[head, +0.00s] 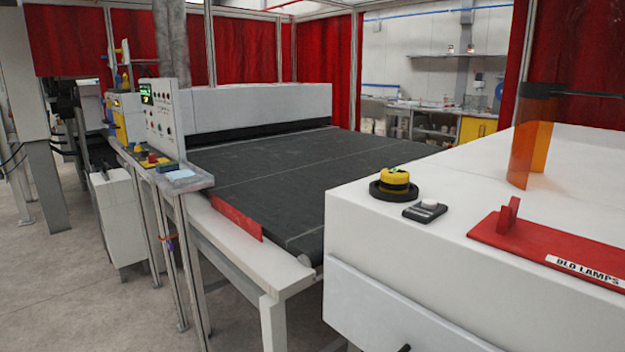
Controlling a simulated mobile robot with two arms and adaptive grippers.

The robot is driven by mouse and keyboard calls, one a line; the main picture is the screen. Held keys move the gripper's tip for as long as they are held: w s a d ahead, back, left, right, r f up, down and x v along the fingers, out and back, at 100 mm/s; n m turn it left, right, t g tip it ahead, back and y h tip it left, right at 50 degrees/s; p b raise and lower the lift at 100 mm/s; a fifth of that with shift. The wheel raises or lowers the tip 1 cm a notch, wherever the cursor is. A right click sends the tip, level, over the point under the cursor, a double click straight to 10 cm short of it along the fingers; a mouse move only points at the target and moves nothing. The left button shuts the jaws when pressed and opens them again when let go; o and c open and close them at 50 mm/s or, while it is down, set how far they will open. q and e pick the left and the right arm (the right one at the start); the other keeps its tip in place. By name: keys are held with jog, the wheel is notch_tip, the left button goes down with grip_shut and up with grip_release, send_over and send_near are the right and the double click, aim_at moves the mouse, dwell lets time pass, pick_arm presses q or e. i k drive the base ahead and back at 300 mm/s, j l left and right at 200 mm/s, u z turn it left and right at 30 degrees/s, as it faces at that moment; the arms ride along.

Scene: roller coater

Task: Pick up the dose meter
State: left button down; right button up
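The two are close together but appear apart. Neither of my grippers shows in the head view.
A red lid with a handle (545,250), labelled "OLD LAMPS", is on the white cabinet (375,225) to the right. An orange translucent sheet (530,150) stands behind it. The dark conveyor belt (280,175) and control panel (160,120) are left.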

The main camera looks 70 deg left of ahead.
aim_at(392, 180)
jog(key=k+l+u, duration=0.1)
jog(key=u, duration=1.7)
jog(key=j+z, duration=0.1)
jog(key=k+j, duration=0.05)
